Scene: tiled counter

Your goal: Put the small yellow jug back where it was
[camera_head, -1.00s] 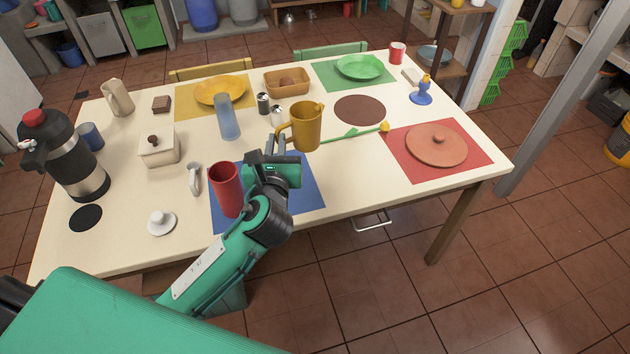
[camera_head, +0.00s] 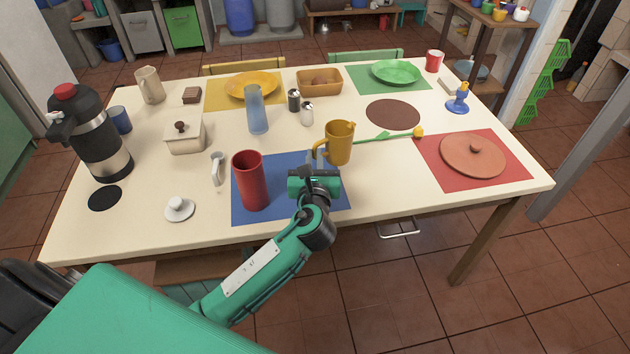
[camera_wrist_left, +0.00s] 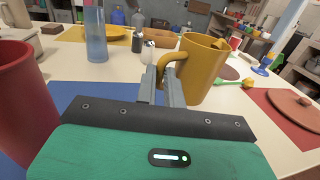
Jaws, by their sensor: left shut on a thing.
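The small yellow jug (camera_head: 341,142) is upright near the middle of the table, just behind the right part of the blue placemat. My left gripper (camera_head: 318,160) is shut on the jug's handle, on the jug's left side. In the left wrist view the two fingers (camera_wrist_left: 162,88) close on the handle of the jug (camera_wrist_left: 205,68). I cannot tell for sure whether its base touches the table. My right gripper is not in view.
A red cup (camera_head: 250,180) stands on the blue placemat (camera_head: 285,207), left of my gripper. A green-stemmed yellow flower (camera_head: 385,138) lies right of the jug. Salt and pepper shakers (camera_head: 307,113) and a blue glass (camera_head: 257,110) stand behind. A brown round mat (camera_head: 393,114) is bare.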

